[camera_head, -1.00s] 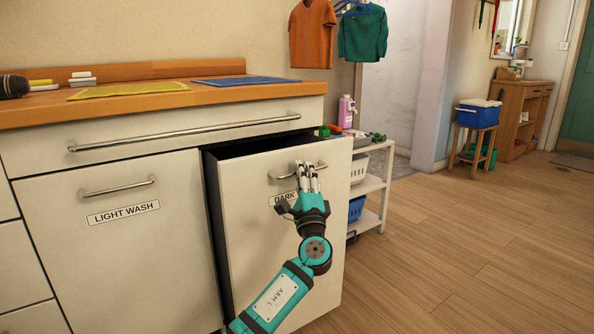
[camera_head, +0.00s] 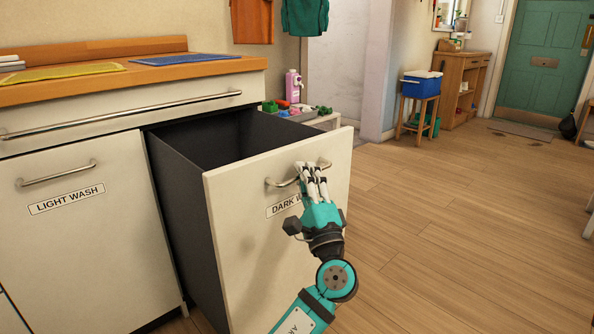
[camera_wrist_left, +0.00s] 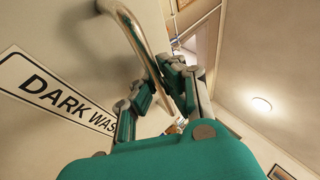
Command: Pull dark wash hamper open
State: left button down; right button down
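The dark wash hamper (camera_head: 235,230) is a pale drawer front with a dark bin behind it, pulled well out from the cabinet. Its label (camera_head: 283,206) is partly hidden by my gripper in the head view; in the left wrist view the label (camera_wrist_left: 55,92) reads "DARK WAS". My left gripper (camera_head: 308,170) is at the hamper's metal handle (camera_head: 283,183). In the left wrist view its fingers (camera_wrist_left: 165,88) are closed around the handle bar (camera_wrist_left: 140,35). My right gripper is not in view.
The light wash front (camera_head: 80,240) is shut to the left. A white shelf cart (camera_head: 325,122) stands behind the hamper. Wood floor at right is clear; a blue cooler on a stool (camera_head: 420,86) is farther back.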

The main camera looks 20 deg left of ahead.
pick_arm(q)
jog(key=c, duration=2)
grip_release()
jog(key=shift+f, duration=0.2)
jog(key=o, duration=0.3)
jog(key=shift+a, duration=0.1)
jog(key=shift+o, duration=0.2)
jog(key=v, duration=1.2)
